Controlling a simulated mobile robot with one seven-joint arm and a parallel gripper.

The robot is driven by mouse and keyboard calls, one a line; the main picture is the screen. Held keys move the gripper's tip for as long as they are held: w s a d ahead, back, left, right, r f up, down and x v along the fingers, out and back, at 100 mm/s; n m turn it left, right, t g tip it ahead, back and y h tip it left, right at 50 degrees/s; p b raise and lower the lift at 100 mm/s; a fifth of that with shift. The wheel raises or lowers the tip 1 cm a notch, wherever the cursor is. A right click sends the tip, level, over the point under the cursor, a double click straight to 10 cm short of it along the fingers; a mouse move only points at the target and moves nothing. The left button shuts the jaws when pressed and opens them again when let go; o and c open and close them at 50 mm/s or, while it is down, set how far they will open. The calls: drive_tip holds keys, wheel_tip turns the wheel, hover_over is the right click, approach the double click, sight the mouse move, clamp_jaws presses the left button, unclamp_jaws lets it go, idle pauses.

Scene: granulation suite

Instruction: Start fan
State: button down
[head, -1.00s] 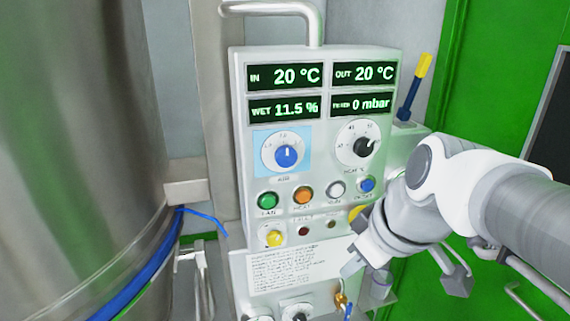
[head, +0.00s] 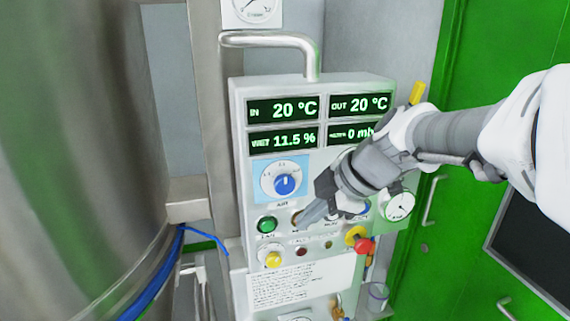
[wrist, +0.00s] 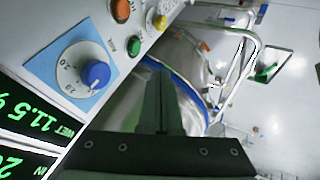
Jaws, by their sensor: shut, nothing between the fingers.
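The grey control panel (head: 240,170) carries a green fan button (head: 267,225) at its left, below the blue air knob (head: 286,183). My gripper (head: 305,216) is shut and empty, with its tips pointing left, just right of the green button and in front of the panel. I cannot tell whether the tips touch the panel. The gripper mostly hides the orange heat button and the heater dial. In the wrist view the green button (wrist: 107,48) is above and left of my closed fingers (wrist: 162,95), apart from them.
A yellow button (head: 273,259) and small dark lamps sit below. A red knob on a yellow base (head: 362,243) is at the lower right. A large steel vessel (head: 90,150) stands close on the left. The displays (head: 283,108) read 20 °C and 11.5 %.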

sight(275, 226)
drive_tip(key=shift+w, duration=0.1)
idle(0.3)
drive_tip(key=shift+w+a+f+p, duration=0.6)
drive_tip(key=shift+w+a+f, duration=0.4)
drive_tip(key=shift+w+f, duration=0.25)
drive_tip(key=shift+w+a+f+p, duration=0.65)
drive_tip(key=shift+w+a+f, duration=0.5)
drive_tip(key=shift+f, duration=0.25)
drive_tip(key=shift+w+a+f+p, duration=0.6)
drive_tip(key=shift+w+a+f, duration=0.3)
drive_tip(key=shift+w+f, duration=0.4)
